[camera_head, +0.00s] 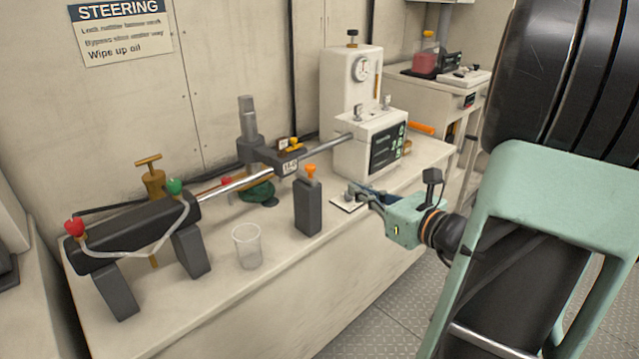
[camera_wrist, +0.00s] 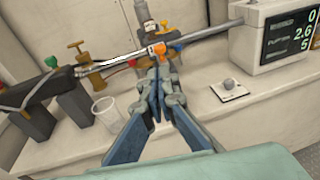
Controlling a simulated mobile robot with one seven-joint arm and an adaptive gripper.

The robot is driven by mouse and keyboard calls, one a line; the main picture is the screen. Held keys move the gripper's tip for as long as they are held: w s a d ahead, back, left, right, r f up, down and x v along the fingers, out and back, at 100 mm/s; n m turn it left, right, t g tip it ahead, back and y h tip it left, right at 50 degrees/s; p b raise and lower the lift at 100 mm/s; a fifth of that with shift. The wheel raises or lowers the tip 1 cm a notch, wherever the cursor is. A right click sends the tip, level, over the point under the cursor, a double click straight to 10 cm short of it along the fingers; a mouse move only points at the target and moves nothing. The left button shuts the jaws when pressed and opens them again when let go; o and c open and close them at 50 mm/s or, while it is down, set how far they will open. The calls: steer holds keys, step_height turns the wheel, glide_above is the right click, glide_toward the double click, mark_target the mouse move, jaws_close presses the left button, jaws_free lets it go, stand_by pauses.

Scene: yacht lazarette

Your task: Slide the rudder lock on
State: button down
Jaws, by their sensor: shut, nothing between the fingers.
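A dark upright block (camera_head: 308,208) with an orange knob (camera_head: 310,170) stands near the front of the bench; I cannot tell for sure that it is the rudder lock. My gripper (camera_head: 352,189) is shut and empty, to the right of this block and apart from it. In the wrist view, the fingers (camera_wrist: 158,78) point towards the orange knob (camera_wrist: 157,49) and hide most of the block. A silver rod (camera_head: 235,183) runs from the dark cylinder into a dark grey tiller arm (camera_head: 263,155) on an upright post (camera_head: 247,110).
A clear cup (camera_head: 247,246) stands at the front edge. A white plate with a grey knob (camera_wrist: 229,88) lies right of my fingers. The dark cylinder (camera_head: 130,237) is at left; a white machine with a display (camera_head: 385,150) is behind. The bench front between cup and block is clear.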

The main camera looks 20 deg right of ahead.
mark_target(310, 167)
steer(key=shift+s+f, duration=0.15)
steer(key=b+x, duration=0.2)
steer(key=x, duration=1.1)
steer(key=shift+w+a+f, duration=0.1)
steer(key=shift+w+a, duration=0.05)
steer(key=shift+w, duration=0.4)
steer(key=shift+a+r+b+x, duration=0.15)
steer(key=shift+b+x, duration=0.2)
steer(key=shift+x, duration=0.55)
steer(key=shift+a+r+b+x, duration=0.1)
steer(key=shift+a+b+x, duration=0.2)
steer(key=shift+x, duration=0.55)
steer(key=shift+d+r, duration=0.1)
